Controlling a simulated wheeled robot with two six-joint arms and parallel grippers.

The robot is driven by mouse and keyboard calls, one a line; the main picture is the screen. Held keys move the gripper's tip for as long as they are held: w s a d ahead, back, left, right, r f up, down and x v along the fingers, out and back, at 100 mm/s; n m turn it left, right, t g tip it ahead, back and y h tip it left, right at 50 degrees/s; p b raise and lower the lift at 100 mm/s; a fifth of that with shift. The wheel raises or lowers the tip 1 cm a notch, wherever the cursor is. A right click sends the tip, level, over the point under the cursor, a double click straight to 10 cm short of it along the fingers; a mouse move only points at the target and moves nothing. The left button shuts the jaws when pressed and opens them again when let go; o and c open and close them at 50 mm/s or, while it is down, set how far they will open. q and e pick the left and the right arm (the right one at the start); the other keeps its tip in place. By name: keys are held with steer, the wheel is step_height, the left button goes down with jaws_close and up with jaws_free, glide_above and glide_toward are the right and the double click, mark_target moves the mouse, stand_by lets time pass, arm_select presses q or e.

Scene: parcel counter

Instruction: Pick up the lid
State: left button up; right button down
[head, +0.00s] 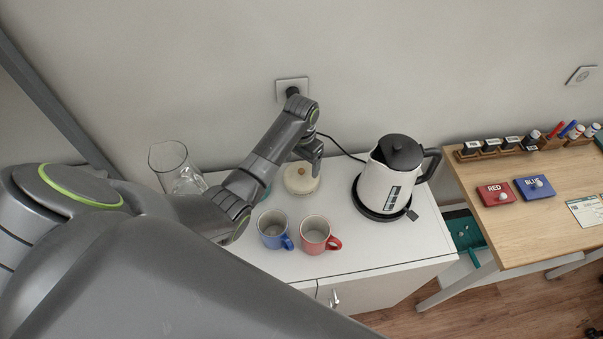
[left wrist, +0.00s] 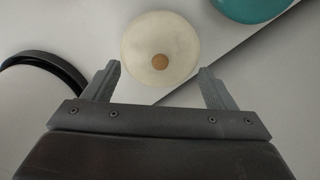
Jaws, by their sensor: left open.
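The lid (head: 301,181) is round and cream-coloured with a small brown knob, on the white counter near the wall. In the left wrist view the lid (left wrist: 140,38) shows from above, just beyond the fingertips and roughly centred between them. My left gripper (head: 316,168) is beside the lid, pointing down, and its fingers in the left wrist view (left wrist: 158,70) are apart with nothing between them. A teal round thing (left wrist: 252,6) is partly cut off beside the lid; my arm mostly hides it in the head view. My right gripper is not in view.
A white kettle (head: 383,188) on a black base stands right of the lid. A blue mug (head: 273,230) and a red mug (head: 315,230) are in front. A glass jug (head: 172,165) is at the left. A wooden desk (head: 510,235) is at the right.

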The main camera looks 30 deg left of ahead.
mark_target(301, 171)
arm_select(q)
steer(key=shift+f, duration=1.65)
steer(key=shift+c, duration=0.2)
steer(key=shift+s, duration=0.1)
jaws_close()
